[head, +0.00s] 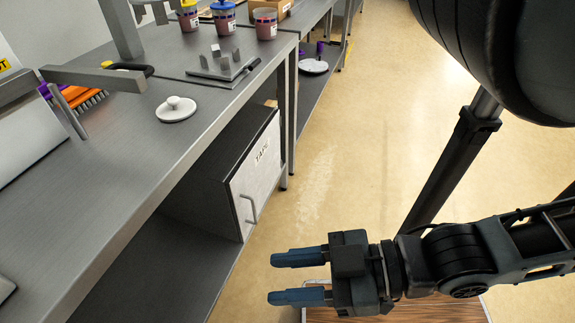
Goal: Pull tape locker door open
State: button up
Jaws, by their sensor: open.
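The tape locker (215,170) is a dark grey box on the shelf under the metal bench. Its door (262,172) is light, carries a TAPE label and faces right; it looks shut. A grey bar handle (250,208) stands out near the door's lower left. My gripper (285,278) is to the right of and below the handle in the picture, apart from it. Its two blue fingers are spread, point left and hold nothing.
The metal bench (110,190) runs along the left, with a white lid (176,108) and several jars on top. A bench leg (284,150) stands just beyond the locker. A wooden-topped thing (440,310) lies below my arm. The floor (340,170) right of the door is clear.

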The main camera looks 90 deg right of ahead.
aim_at(250, 184)
jog(key=z, duration=1.55)
jog(key=k+l+z, duration=0.1)
jog(key=z, duration=0.25)
jog(key=k+l+z, duration=0.15)
jog(key=k+z, duration=0.2)
